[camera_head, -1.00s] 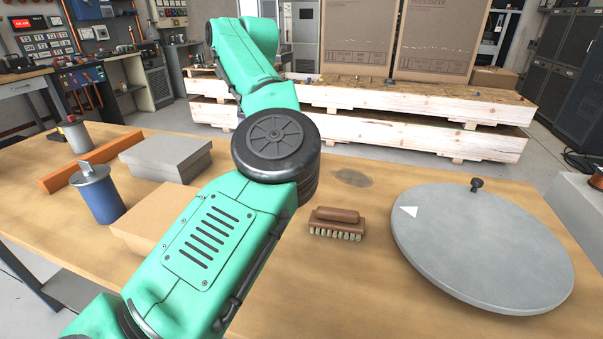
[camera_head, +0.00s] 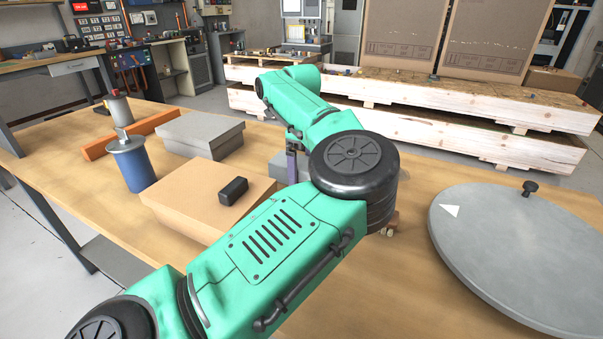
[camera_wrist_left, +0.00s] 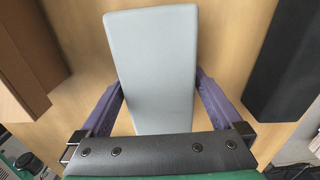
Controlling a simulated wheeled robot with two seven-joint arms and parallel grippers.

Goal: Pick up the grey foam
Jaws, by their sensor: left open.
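The grey foam, a light grey block (camera_wrist_left: 150,55), lies on the wooden table in the left wrist view. In the head view a small part of the grey block (camera_head: 279,167) shows behind my left arm, and the arm hides the rest. My left gripper (camera_wrist_left: 158,82) is open, with its purple fingers on either side of the block's near part. I cannot tell whether the fingers touch it. In the head view only a purple finger of the left gripper (camera_head: 292,163) shows. My right gripper is not in view.
A cardboard box (camera_head: 175,197) with a black block (camera_head: 232,190) on it, a grey box (camera_head: 200,134), a blue canister (camera_head: 132,166) and an orange bar (camera_head: 100,147) stand left. A grey disc (camera_head: 520,250) lies right. The brush (camera_head: 392,222) is mostly hidden.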

